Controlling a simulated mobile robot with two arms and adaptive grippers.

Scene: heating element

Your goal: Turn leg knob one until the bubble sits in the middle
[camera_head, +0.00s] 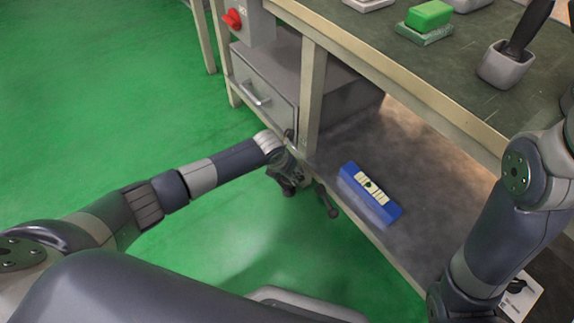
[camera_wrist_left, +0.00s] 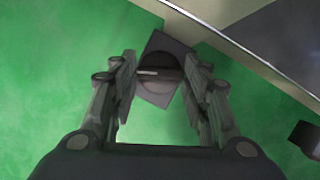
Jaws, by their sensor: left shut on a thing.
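A blue spirit level (camera_head: 391,209) lies on the bench's lower shelf (camera_head: 440,220). Its pale vial (camera_head: 377,193) faces up with a dark green spot near its middle; the exact place of the bubble is too small to tell. My left gripper (camera_head: 288,186) is low beside the bench leg, left of the level. The head view hides most of this knob behind the gripper. My right gripper is out of view.
A dark fitting (camera_head: 328,205) sticks out at the shelf's front edge, close to my left gripper. A drawer cabinet (camera_head: 265,85) with a red switch (camera_head: 232,18) stands above left. A green block (camera_head: 429,14) and grey cup (camera_head: 505,66) stand on the bench top.

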